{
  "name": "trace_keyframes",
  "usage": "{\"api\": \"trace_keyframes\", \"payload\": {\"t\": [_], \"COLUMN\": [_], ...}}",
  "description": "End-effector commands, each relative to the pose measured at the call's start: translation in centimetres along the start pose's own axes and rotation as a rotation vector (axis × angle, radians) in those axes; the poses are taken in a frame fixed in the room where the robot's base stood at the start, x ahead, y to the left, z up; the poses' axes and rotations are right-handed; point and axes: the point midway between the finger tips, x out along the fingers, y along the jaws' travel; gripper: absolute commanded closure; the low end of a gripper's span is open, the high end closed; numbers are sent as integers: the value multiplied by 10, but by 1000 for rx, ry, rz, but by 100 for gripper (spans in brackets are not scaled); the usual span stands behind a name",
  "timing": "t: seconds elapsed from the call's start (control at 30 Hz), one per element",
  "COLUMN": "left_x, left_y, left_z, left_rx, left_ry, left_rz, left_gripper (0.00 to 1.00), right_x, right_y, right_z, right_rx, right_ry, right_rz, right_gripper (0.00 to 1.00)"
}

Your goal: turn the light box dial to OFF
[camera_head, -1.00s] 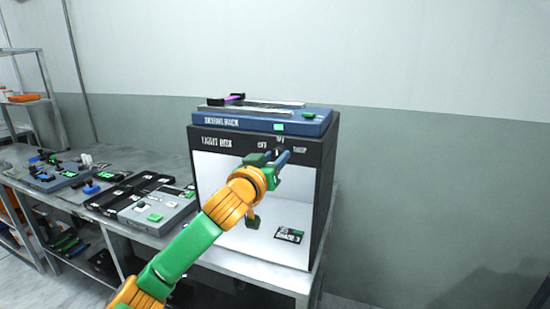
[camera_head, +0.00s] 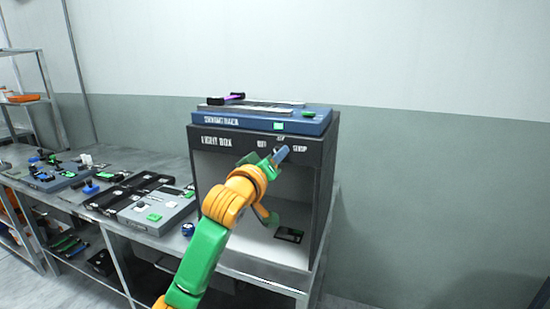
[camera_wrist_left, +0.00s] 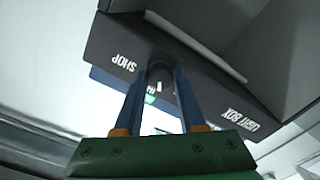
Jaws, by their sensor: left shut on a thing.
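My left gripper (camera_head: 281,155) reaches up to this panel and covers the dial in the head view. In the left wrist view the dark dial (camera_wrist_left: 160,72) sits between the two blue fingers of my left gripper (camera_wrist_left: 160,78), which is shut on it. A small white mark shows on the dial; which label it points at I cannot tell.
A blue drying rack (camera_head: 262,123) lies on top of the light box. A dark card (camera_head: 289,235) lies inside the box. Grey trays (camera_head: 160,215) and small parts cover the bench to the left. The wall space to the right is free.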

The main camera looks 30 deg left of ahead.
Motion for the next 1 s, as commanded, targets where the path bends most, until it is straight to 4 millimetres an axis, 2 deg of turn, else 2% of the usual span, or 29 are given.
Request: {"api": "trace_keyframes", "payload": {"t": [0.2, 0.5, 1.0], "left_x": [0, 0, 0], "left_y": [1, 1, 0], "left_z": [0, 0, 1], "left_rx": [-174, -339, -413], "left_ry": [-4, -2, -2], "left_rz": [0, -1, -1], "left_gripper": [100, 100, 100], "right_x": [-5, -11, -13], "right_y": [0, 0, 0], "right_z": [0, -1, -1], "right_rx": [0, 1, 1], "right_ry": [0, 0, 0], "right_rz": [0, -1, -1], "right_gripper": [100, 100, 100]}}
